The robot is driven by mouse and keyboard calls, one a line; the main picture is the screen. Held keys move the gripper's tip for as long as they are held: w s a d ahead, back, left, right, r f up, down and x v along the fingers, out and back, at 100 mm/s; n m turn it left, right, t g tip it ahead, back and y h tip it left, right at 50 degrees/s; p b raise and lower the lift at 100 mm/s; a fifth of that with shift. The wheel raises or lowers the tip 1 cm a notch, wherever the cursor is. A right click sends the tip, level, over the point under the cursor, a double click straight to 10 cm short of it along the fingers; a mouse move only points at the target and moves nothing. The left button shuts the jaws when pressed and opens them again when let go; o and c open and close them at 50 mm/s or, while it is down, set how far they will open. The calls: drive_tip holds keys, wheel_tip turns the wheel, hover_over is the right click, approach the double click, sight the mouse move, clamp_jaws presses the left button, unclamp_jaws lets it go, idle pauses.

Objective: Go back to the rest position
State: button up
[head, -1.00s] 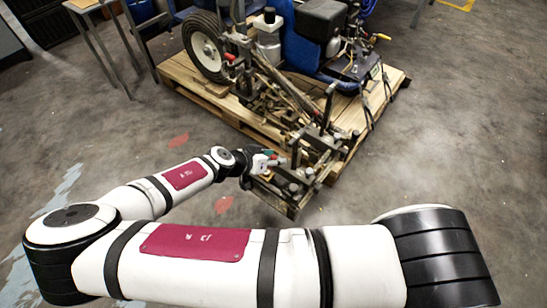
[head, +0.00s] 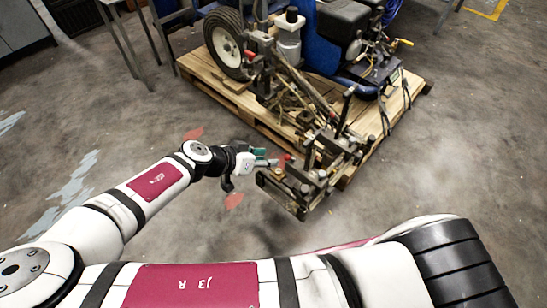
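The line striper (head: 300,100) stands on a wooden pallet (head: 222,92), with its front metal frame (head: 300,190) reaching out past the pallet's near edge. My gripper (head: 272,162) is at the end of my arm, pointing right, just left of that front frame. A small red part (head: 287,157) shows right by the fingertips. I cannot tell whether the fingertips touch it or are apart from it. The fingers are too small to show whether they are open, and no held object can be made out.
Concrete floor (head: 470,150) is clear to the right of the pallet. Faded red marks (head: 234,200) and pale blue paint are on the floor at left.

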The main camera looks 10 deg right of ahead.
drive_tip(key=shift+s+a+r, duration=0.2)
drive_tip(key=shift+a+r, duration=0.05)
idle(0.4)
